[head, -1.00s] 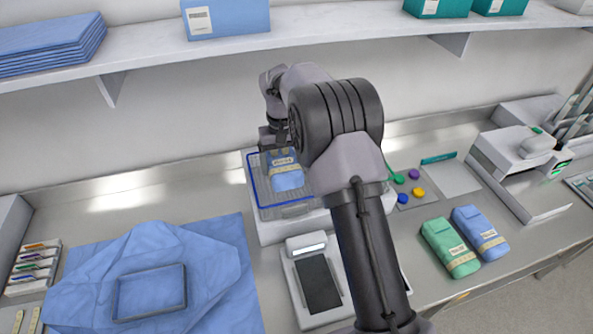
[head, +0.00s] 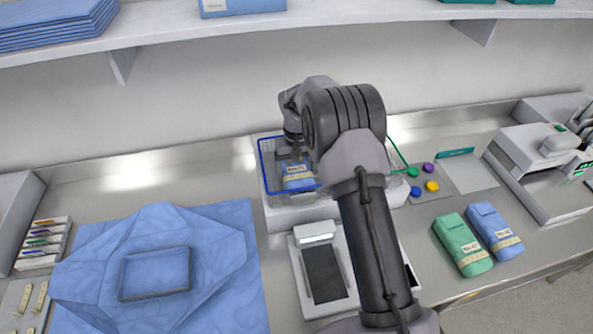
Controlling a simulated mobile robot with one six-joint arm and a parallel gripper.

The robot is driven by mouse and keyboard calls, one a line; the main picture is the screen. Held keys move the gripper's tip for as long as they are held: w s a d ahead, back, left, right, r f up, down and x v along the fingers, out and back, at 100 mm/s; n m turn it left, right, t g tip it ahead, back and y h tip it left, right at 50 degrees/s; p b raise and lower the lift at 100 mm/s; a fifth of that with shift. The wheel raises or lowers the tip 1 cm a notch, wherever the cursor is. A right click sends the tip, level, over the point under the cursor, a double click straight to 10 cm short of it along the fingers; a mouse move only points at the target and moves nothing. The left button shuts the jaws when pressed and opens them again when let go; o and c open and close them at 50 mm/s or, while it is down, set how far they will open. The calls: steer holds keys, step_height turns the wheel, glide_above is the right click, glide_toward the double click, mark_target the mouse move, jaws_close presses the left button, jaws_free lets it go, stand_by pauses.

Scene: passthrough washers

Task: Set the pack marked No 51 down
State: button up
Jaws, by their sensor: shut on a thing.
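My gripper (head: 292,157) is shut on a blue pack (head: 298,180) with a pale label and a cream band. The label is too small to read for certain. The pack is in the clear, blue-rimmed basket (head: 264,162) on the white unit at the back of the counter. I cannot tell whether the pack touches the basket floor. My arm hides the right part of the basket.
A green pack (head: 462,246) and another blue pack (head: 495,232) lie at the right. Coloured knobs (head: 432,186) sit right of my arm. A scale-like device (head: 324,270) stands in front, and blue wrap (head: 215,255) covers the left.

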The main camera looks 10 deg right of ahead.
mark_target(296, 169)
steer(key=o, duration=1.9)
steer(key=shift+f, duration=0.1)
steer(key=shift+r, duration=0.45)
steer(key=s+a+r+m+t+p, duration=0.1)
steer(key=s+r, duration=0.2)
steer(key=r, duration=0.9)
steer(key=s+r+t+p, duration=0.1)
steer(key=s+r, duration=0.3)
steer(key=r, duration=0.7)
steer(key=s+a+r+m+t+y, duration=0.1)
steer(key=s+r, duration=0.3)
steer(key=s, duration=0.6)
steer(key=s+a+r+m+t, duration=0.1)
steer(key=s+r, duration=0.4)
steer(key=s, duration=0.4)
steer(key=shift+m+t+y, duration=0.5)
steer(key=shift+m+t, duration=0.2)
steer(key=shift+t, duration=0.2)
steer(key=s+f, duration=0.1)
steer(key=s, duration=0.2)
steer(key=s+f, duration=0.1)
steer(key=s, duration=0.2)
steer(key=s+a+f, duration=0.1)
steer(key=s, duration=0.2)
steer(key=shift+s+f, duration=0.25)
steer(key=shift+f, duration=0.15)
steer(key=shift+f, duration=0.1)
